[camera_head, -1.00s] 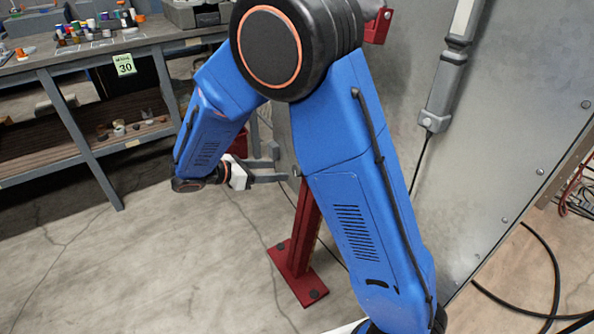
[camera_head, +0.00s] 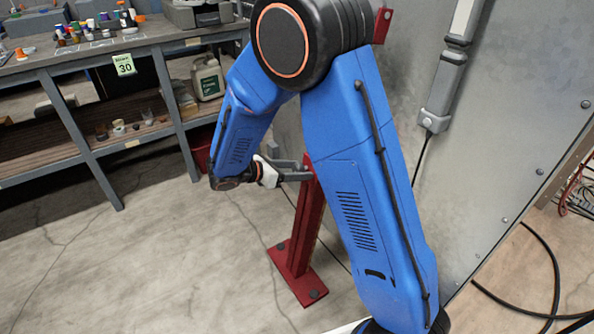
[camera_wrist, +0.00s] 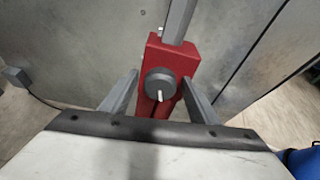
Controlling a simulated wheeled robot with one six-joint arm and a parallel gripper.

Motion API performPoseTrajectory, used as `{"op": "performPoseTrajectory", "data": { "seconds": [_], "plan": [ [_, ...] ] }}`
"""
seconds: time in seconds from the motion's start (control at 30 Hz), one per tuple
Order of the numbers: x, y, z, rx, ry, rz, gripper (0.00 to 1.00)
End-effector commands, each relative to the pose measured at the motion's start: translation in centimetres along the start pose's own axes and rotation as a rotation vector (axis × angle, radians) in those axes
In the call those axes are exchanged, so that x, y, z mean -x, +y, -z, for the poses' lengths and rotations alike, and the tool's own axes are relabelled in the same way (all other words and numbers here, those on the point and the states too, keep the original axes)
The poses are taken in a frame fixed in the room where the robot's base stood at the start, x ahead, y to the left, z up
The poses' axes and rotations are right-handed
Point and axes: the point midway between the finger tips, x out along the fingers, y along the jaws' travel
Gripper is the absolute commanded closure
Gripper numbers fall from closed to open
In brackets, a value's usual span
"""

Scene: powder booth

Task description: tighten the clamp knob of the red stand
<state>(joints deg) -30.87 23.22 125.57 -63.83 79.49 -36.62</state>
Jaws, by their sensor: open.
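The red stand (camera_head: 303,235) rises from a bolted red foot on the floor, partly behind my blue arm. In the wrist view the stand's red head (camera_wrist: 172,60) carries a round dark grey clamp knob (camera_wrist: 160,84) with a white mark on its face. A grey bar rises from the top of the head. My gripper (camera_wrist: 161,82) is open, one finger left and one right of the knob, with visible gaps on both sides. In the head view my gripper (camera_head: 293,172) is level with the upper part of the stand; the knob is hidden there.
A grey metal panel (camera_head: 490,160) stands close behind the stand. A workbench (camera_head: 110,50) with small bottles is at left, with a jug (camera_head: 207,78) on its shelf. Black cable (camera_head: 545,270) lies on the floor at right. The floor at left is clear.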

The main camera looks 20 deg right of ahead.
Motion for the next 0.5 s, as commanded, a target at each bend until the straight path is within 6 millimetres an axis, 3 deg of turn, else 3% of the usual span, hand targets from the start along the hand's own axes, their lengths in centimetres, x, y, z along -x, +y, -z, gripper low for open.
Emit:
{"op": "performPoseTrajectory", "data": {
  "seconds": [0.03,0.17,0.2,0.5],
  "plan": [
    [0.01,0.00,0.00,0.000,0.000,0.000,0.52],
    [0.02,0.01,-0.01,0.000,0.000,0.000,0.83],
    [0.02,0.00,-0.01,0.000,0.000,0.000,0.86],
    [0.05,0.01,-0.02,-0.029,0.000,-0.008,0.86]
  ]
}}
